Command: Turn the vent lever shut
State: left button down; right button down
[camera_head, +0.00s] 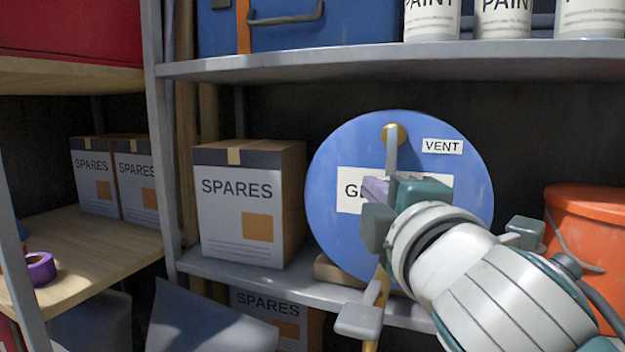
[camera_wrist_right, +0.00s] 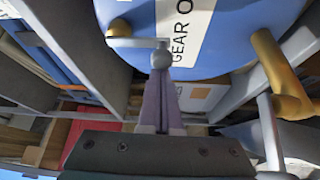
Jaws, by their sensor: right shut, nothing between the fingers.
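The vent lever (camera_head: 391,155) is a grey bar on a brass pivot, on the face of a blue drum beside the VENT label (camera_head: 442,146). In the head view it hangs almost straight down. My right gripper (camera_head: 375,188) is shut and empty at the lever's lower end, partly hiding it. In the right wrist view the lever (camera_wrist_right: 138,43) runs from its brass pivot to a grey knob just beyond my shut fingertips (camera_wrist_right: 160,72). I cannot tell whether they touch. My left gripper is not in view.
The blue drum (camera_head: 335,225) stands on a grey shelf, with a brass valve (camera_head: 378,285) and grey handle low in front. A SPARES box (camera_head: 240,225) is at left, an orange bucket (camera_head: 590,230) at right. Another shelf (camera_head: 400,62) runs above.

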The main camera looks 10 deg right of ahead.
jog(key=s+d+r+n+g+h+p, duration=0.3)
jog(key=n+p, duration=0.7)
jog(key=p, duration=1.6)
jog(key=d+g, duration=0.2)
jog(key=g, duration=0.1)
jog(key=shift+s+d+r+n, duration=0.15)
jog(key=shift+s+d+n, duration=0.05)
jog(key=shift+s+n, duration=0.1)
jog(key=shift+w+a+r+g, duration=0.25)
jog(key=shift+w+a, duration=0.2)
jog(key=shift+a, duration=0.25)
